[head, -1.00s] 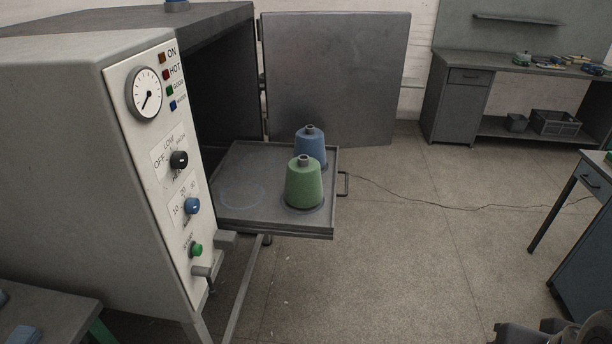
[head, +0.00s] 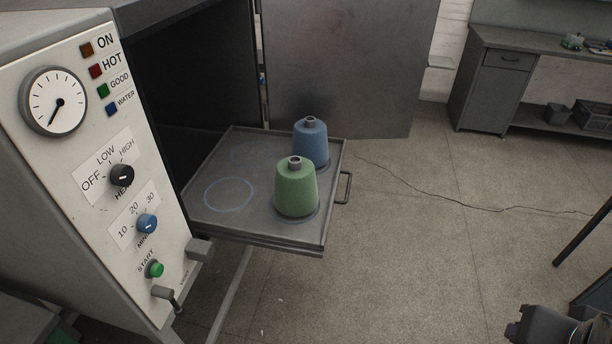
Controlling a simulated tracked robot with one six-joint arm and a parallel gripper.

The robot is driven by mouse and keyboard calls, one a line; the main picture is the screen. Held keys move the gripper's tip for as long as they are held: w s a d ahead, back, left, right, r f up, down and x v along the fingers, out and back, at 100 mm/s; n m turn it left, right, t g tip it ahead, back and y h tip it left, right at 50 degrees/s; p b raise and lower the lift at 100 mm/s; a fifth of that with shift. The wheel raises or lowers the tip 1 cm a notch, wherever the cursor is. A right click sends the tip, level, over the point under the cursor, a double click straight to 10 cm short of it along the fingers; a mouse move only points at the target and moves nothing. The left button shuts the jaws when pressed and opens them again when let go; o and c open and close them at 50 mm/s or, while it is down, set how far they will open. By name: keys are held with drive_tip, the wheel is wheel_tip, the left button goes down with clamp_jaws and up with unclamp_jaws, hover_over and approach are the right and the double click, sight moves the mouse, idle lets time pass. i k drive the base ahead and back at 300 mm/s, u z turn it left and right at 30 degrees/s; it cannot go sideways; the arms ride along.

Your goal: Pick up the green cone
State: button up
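The green cone (head: 296,190) stands upright on the pulled-out grey tray (head: 290,234) of the machine, near the tray's front right. A blue cone (head: 311,145) stands upright just behind it, partly hidden by the green one. A dark part of my arm (head: 548,328) shows at the bottom right corner, cut off by the frame edge. Its fingers cannot be made out, and it is well apart from the cones.
The machine's control panel (head: 95,170) with gauge and knobs is at left. Its open door (head: 345,60) stands behind the tray. A handle (head: 345,188) sticks out on the tray's right. A bench (head: 500,75) is at back right. The floor right of the tray is clear, apart from a thin dark line.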

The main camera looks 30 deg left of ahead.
sight(296, 193)
drive_tip(key=i, duration=2.4)
drive_tip(key=u, duration=2.95)
